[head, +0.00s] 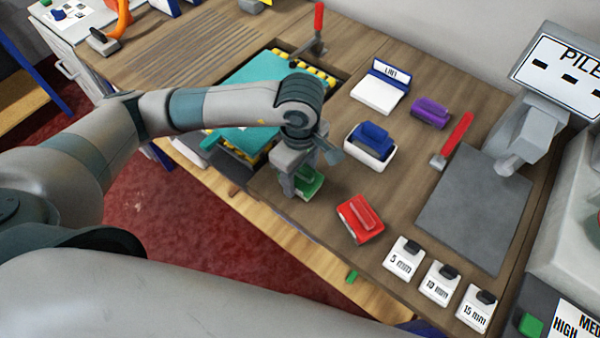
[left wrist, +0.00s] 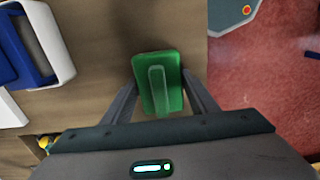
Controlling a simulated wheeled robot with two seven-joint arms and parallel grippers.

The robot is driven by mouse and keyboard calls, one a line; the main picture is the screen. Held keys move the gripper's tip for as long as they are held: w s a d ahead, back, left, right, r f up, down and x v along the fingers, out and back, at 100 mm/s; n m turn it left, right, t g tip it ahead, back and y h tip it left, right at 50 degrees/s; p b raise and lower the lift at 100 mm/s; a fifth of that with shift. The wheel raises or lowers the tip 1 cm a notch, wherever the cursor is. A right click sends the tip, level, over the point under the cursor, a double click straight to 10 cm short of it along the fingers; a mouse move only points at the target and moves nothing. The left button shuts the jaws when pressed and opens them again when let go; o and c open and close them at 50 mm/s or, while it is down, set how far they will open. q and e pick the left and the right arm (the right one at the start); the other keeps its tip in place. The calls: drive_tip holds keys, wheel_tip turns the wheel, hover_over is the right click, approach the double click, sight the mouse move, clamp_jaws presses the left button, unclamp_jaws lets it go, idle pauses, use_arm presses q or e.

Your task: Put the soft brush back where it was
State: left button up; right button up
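No brush carries a readable name, so I cannot tell by label which is the soft one. A green brush (head: 309,183) lies near the table's front edge, partly hidden by my left gripper (head: 297,188). In the left wrist view the green brush (left wrist: 158,82) lies between the two spread fingers of the left gripper (left wrist: 160,90), its raised handle clear of both. Whether the fingertips touch its sides I cannot tell. A red brush (head: 360,218), a purple brush (head: 431,112) and a blue brush (head: 371,138) in a white tray (head: 372,154) stand nearby. My right gripper is not in view.
A teal rug piece (head: 262,88) lies behind the gripper. A white holder (head: 378,92), a red-handled tool (head: 455,138), a grey mat (head: 475,210) and white millimetre blocks (head: 403,253) are to the right. The table's front edge is close to the green brush.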

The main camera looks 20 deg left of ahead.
use_arm(q)
drive_tip(key=shift+o, duration=0.9)
drive_tip(key=shift+r, duration=0.1)
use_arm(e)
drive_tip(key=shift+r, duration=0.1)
use_arm(q)
drive_tip(key=shift+r, duration=0.1)
wheel_tip(320, 180, up, 7)
drive_tip(key=shift+b, duration=1.1)
wheel_tip(320, 180, up, 4)
drive_tip(key=shift+f+b, duration=0.2)
drive_tip(key=shift+b, duration=0.2)
drive_tip(key=shift+r, duration=0.7)
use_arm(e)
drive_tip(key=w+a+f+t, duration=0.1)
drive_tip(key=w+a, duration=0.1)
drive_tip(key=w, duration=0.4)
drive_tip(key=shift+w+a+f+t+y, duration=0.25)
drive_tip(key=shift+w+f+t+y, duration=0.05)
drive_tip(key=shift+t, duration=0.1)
